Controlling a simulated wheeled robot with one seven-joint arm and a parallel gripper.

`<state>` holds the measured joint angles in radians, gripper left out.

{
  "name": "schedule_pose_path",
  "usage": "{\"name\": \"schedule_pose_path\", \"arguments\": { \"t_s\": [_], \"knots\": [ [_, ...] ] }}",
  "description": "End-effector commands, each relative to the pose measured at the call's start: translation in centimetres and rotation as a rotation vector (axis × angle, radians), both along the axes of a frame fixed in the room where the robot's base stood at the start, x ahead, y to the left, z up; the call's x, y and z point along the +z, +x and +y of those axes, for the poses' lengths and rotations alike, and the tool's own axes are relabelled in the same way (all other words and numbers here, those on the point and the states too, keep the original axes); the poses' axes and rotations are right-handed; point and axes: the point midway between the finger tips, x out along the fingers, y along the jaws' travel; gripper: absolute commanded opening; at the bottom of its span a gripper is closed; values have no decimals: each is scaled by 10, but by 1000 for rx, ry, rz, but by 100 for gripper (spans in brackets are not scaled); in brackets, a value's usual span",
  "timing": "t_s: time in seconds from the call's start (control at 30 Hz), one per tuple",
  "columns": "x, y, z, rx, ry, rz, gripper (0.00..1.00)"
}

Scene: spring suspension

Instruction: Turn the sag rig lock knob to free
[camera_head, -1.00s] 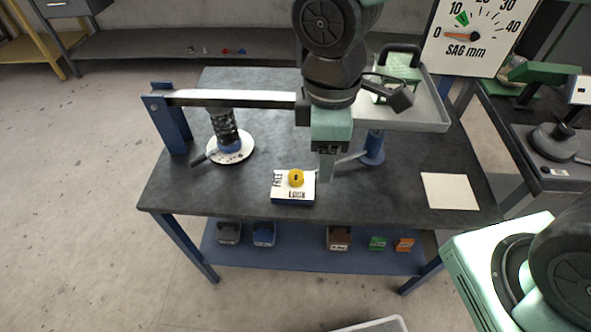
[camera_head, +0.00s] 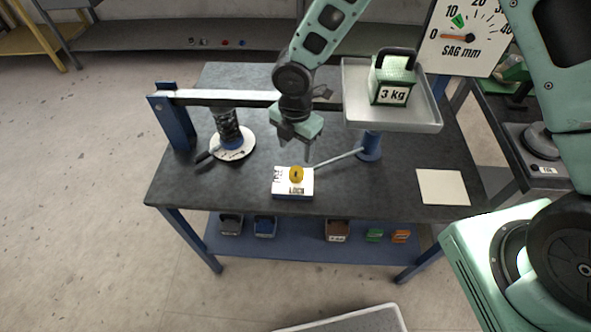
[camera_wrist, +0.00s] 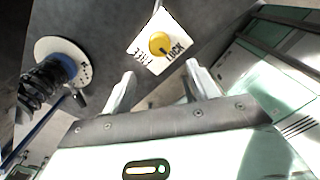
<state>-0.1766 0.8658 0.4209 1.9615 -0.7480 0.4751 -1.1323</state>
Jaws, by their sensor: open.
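The lock knob (camera_head: 296,175) is a small yellow round knob with a dark pointer mark. It sits on a white-topped block (camera_head: 283,190) with a blue base, marked FREE at the left and LOCK at the front right. In the wrist view the knob (camera_wrist: 159,43) shows ahead of the fingertips, with the dark mark on the side by the LOCK word. My gripper (camera_head: 296,155) hangs just above and behind the block, fingers pointing down. In the wrist view its two fingers (camera_wrist: 160,80) are apart, with nothing between them.
A coil spring (camera_head: 227,125) stands on a round white dial plate at the left, under a long metal beam (camera_head: 225,97). A tray (camera_head: 425,120) holds a 3 kg weight (camera_head: 393,80). A gauge board (camera_head: 465,38) points near zero. A grey rod (camera_head: 338,159) runs close right of the block.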

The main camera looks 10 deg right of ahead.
Motion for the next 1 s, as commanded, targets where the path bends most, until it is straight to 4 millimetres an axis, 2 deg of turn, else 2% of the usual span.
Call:
{"name": "schedule_pose_path", "arguments": {
  "t_s": [0.3,0.5,0.7,0.97,1.0],
  "knots": [
    [-66,-1,0,0,-1,3,59],
    [-96,0,0,-2,-1,1,59],
    [-109,0,0,-2,0,-1,59],
    [-111,0,0,-2,0,-1,59],
    [-111,0,0,-2,0,-1,56]
  ]
}}
